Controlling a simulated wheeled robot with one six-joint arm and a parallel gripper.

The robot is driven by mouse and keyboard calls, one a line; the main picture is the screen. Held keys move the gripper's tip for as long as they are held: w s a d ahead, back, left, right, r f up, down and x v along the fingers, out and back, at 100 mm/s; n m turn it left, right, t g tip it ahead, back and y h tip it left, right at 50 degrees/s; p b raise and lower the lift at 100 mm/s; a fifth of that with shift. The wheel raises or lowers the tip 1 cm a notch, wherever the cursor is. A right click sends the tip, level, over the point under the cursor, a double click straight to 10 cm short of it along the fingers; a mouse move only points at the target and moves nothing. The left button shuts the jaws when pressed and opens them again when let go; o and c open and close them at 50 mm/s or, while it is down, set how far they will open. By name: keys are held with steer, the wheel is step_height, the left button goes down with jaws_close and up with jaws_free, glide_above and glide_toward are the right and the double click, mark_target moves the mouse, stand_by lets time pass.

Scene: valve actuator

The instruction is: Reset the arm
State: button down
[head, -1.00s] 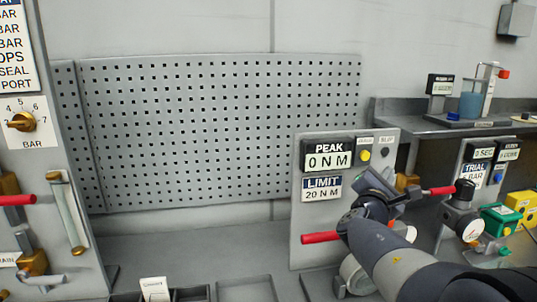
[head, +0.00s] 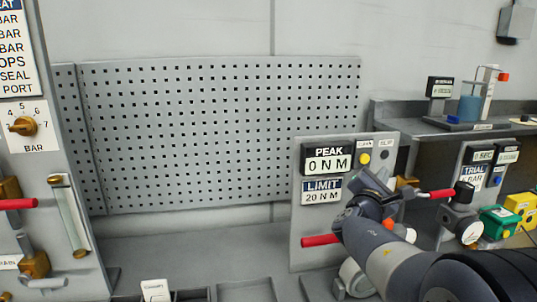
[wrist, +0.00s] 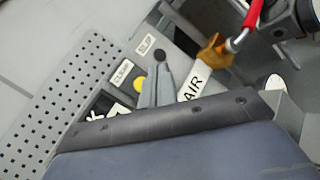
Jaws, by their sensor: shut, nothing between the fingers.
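My gripper (head: 366,178) is in front of the grey panel (head: 309,225) with the PEAK display (head: 327,158), which reads 0 N M, and the LIMIT 20 N M plate (head: 321,190). The wrist view shows its two fingers (wrist: 157,84) together with nothing between them. They point toward the panel, close in the picture to a yellow button (wrist: 132,83) and a dark button (wrist: 160,54). Whether they touch the panel cannot be told. My arm runs from the lower right and hides the panel's lower right part.
A red handle (head: 320,240) sticks out left of my wrist. Another red-handled lever (head: 436,194) is to the right, beside a brass valve part. The pegboard (head: 220,130) area at left is clear.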

steer(key=w+b, duration=0.1)
steer(key=b, duration=0.1)
steer(key=w+b, duration=0.1)
steer(key=shift+w+a+f+b, duration=0.1)
steer(key=shift+a+f+b, duration=0.1)
steer(key=shift+b, duration=0.15)
steer(key=r+p, duration=0.1)
steer(key=p, duration=0.3)
steer(key=shift+w, duration=0.15)
